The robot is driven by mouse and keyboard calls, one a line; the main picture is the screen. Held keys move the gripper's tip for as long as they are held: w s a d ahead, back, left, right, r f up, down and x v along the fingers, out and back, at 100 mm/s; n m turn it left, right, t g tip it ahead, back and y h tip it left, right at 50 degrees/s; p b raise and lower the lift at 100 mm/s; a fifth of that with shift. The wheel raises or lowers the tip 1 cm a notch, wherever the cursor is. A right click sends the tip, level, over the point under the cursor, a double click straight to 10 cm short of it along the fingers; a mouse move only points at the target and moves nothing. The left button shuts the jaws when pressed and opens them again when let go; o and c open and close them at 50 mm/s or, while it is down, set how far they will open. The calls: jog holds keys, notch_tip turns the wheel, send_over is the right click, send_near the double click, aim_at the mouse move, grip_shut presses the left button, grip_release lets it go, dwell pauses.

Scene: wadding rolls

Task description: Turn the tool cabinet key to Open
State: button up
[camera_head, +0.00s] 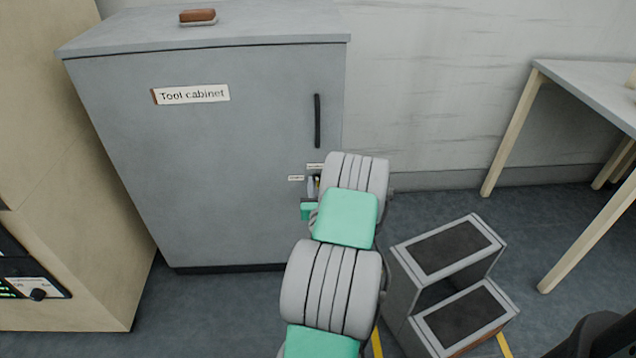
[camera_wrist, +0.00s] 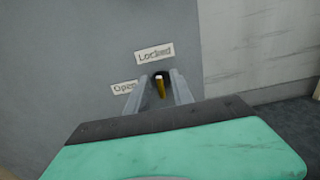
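The grey tool cabinet (camera_head: 220,140) stands at the back left, its door shut. On its right side are two small labels: "Locked" (camera_wrist: 154,54) above the keyhole and "Open" (camera_wrist: 124,88) to the left. A brass-coloured key (camera_wrist: 160,88) shows below the "Locked" label, roughly upright in the wrist view. My gripper (camera_wrist: 159,84) is at the cabinet face with one finger on each side of the key. A gap seems to show between the fingers and the key. In the head view my arm mostly hides the key and gripper (camera_head: 313,187).
A dark vertical handle (camera_head: 317,120) is above the lock. A brush (camera_head: 198,17) lies on the cabinet top. A grey step stool (camera_head: 450,270) stands right of my arm, and a table (camera_head: 590,85) is farther right. A beige cabinet (camera_head: 60,150) is at the left.

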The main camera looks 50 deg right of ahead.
jog(key=shift+c, duration=0.3)
grip_shut()
jog(key=shift+n, duration=0.3)
jog(key=n, duration=0.3)
jog(key=shift+w+a, duration=0.15)
jog(key=n, duration=0.4)
jog(key=shift+w+a+f, duration=0.1)
jog(key=n, duration=0.2)
jog(key=n+b, duration=0.1)
jog(key=n, duration=0.2)
jog(key=shift+w+a+f+n+b, duration=0.1)
jog(key=shift+w+f+n+b, duration=0.05)
jog(key=shift+f+n+b, duration=0.15)
jog(key=n+b, duration=0.1)
jog(key=n, duration=0.3)
jog(key=shift+f+n+b, duration=0.1)
jog(key=shift+n+b, duration=0.25)
jog(key=shift+n, duration=0.05)
